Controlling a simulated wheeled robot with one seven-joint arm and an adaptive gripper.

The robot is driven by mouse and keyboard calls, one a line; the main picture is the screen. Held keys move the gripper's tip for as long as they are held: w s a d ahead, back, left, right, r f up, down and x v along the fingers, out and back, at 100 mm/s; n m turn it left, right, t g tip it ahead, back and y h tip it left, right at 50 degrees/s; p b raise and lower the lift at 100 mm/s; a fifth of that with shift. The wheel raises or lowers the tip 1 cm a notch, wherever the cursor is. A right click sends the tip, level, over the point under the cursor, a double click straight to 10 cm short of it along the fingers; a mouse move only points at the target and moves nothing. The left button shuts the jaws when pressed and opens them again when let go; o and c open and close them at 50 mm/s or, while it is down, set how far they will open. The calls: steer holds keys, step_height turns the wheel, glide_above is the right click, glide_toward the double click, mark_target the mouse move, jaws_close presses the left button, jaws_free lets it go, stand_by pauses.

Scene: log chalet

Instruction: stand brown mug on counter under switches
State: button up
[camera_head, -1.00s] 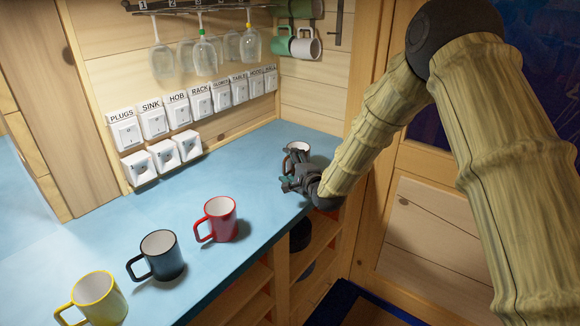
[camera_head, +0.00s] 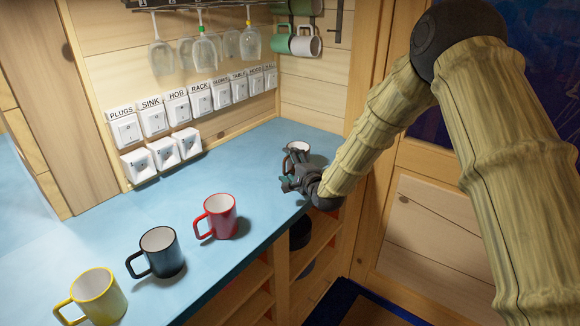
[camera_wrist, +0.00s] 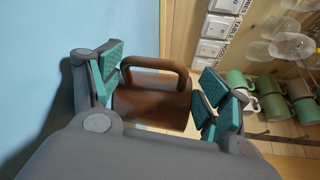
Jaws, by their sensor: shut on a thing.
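The brown mug (camera_wrist: 150,106) is between the teal pads of my gripper (camera_wrist: 157,92) in the wrist view, its handle toward the top of that picture. My gripper is shut on it. In the head view my gripper (camera_head: 297,176) is at the far right end of the blue counter (camera_head: 220,172), and the mug (camera_head: 298,147) shows just behind it, mostly hidden. Whether its base touches the counter is hard to tell. The switches (camera_head: 190,106) are on the wooden wall behind the counter, in a labelled row with several sockets below.
A red mug (camera_head: 221,217), a dark blue mug (camera_head: 161,253) and a yellow mug (camera_head: 99,297) stand along the counter's front. Glasses (camera_head: 204,52) hang above the switches. Green and white mugs (camera_head: 306,42) hang at the corner. The counter below the switches is clear.

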steer(key=shift+s+f, duration=0.3)
steer(key=shift+f, duration=0.5)
steer(key=o, duration=1.7)
steer(key=shift+f, duration=0.1)
steer(key=shift+o, duration=0.5)
steer(key=v, duration=0.7)
steer(key=r+v, duration=0.1)
steer(key=v, duration=0.2)
steer(key=shift+d+r, duration=0.1)
steer(key=shift+d, duration=0.1)
steer(key=shift+s+d+r, duration=0.3)
steer(key=shift+s+r, duration=0.05)
steer(key=shift+s, duration=0.3)
